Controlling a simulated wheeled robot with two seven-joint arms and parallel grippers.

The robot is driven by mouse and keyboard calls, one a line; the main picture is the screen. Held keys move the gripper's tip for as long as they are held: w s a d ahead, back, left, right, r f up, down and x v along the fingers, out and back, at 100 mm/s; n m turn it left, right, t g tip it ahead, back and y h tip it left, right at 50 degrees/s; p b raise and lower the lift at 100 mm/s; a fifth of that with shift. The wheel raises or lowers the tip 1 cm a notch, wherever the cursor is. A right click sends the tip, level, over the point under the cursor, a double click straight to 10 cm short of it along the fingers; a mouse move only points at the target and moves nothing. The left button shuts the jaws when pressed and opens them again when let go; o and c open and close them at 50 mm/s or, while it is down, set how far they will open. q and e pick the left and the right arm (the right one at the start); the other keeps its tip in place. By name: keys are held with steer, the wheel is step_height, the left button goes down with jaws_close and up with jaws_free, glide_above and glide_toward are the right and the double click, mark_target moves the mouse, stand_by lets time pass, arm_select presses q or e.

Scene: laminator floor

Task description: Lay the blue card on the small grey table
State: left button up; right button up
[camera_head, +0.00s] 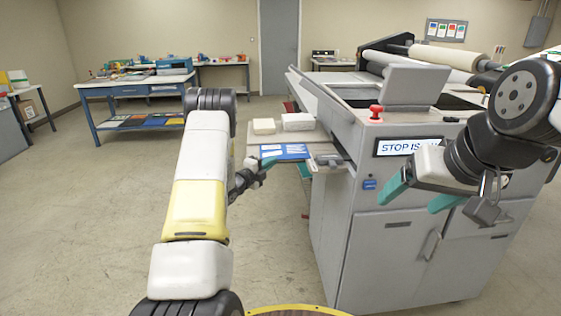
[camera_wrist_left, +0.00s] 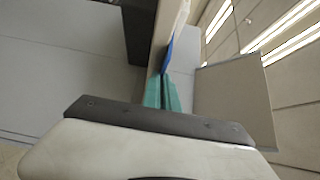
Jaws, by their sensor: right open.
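The blue card (camera_head: 285,151), with white patches, lies flat at the small grey table (camera_head: 331,160) beside the machine. In the left wrist view the card (camera_wrist_left: 167,52) shows as a thin blue edge between the teal fingertips. My left gripper (camera_head: 266,163) is shut on its near edge; in the left wrist view its fingers (camera_wrist_left: 161,92) are close together. I cannot tell whether the card touches the tabletop. My right gripper (camera_head: 421,195) is open and empty in front of the machine.
The grey laminator (camera_head: 385,245) with a red stop button (camera_head: 376,111) fills the right side. A blue workbench (camera_head: 135,88) stands at the back left. The floor between is clear.

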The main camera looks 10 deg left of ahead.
arm_select(q)
steer(key=o, duration=0.5)
steer(key=v, duration=0.8)
steer(key=shift+w, duration=0.1)
